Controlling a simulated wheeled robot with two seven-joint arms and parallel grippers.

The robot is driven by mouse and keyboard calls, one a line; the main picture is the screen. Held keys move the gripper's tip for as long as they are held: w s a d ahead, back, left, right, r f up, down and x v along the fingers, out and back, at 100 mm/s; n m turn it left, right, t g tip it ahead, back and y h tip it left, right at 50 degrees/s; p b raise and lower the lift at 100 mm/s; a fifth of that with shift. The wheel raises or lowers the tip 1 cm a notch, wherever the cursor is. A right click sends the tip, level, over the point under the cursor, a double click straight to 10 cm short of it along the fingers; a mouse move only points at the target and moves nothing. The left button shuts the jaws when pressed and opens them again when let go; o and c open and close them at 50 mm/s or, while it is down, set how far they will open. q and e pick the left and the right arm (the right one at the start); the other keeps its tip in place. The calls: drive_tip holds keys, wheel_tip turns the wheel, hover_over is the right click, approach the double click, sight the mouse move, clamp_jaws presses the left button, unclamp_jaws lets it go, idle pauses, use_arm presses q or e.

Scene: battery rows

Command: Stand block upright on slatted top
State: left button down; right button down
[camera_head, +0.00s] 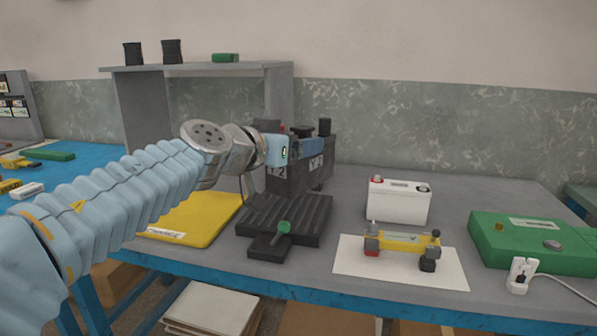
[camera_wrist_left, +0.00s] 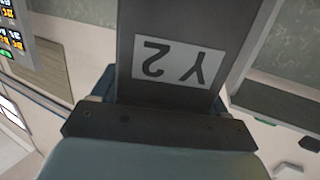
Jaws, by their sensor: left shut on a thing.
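A dark grey block (camera_head: 290,183) with white labels is upright at the back edge of the black slatted top (camera_head: 282,222) in the head view; I cannot tell whether it touches the slats. One label reads "Y 2". My left gripper (camera_head: 308,148) is shut on the block's upper part. In the left wrist view the block (camera_wrist_left: 170,75) fills the upper middle, its "Y 2" label upside down, against the gripper (camera_wrist_left: 155,128). The arm and gripper hide part of the block. My right gripper is not in view.
A yellow folder (camera_head: 195,218) lies left of the slatted top. A white battery (camera_head: 398,203), a yellow device (camera_head: 403,242) on white paper and a green case (camera_head: 525,245) stand right. A grey shelf (camera_head: 280,90) is behind.

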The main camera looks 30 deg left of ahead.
use_arm(q)
drive_tip(key=w+a+f+b, duration=0.1)
drive_tip(key=w+a+f, duration=0.1)
drive_tip(key=w+f, duration=0.1)
drive_tip(key=w+a+f+b, duration=0.2)
drive_tip(key=w+a+f, duration=0.1)
drive_tip(key=f, duration=0.1)
drive_tip(key=w+a+f+b, duration=0.2)
drive_tip(key=w+a+f, duration=0.1)
drive_tip(key=f, duration=0.1)
drive_tip(key=shift+a+f, duration=0.2)
drive_tip(key=shift+f, duration=0.15)
drive_tip(key=shift+f+b, duration=0.25)
drive_tip(key=shift+b, duration=0.05)
drive_tip(key=shift+r, duration=0.1)
unclamp_jaws()
drive_tip(key=shift+f, duration=0.2)
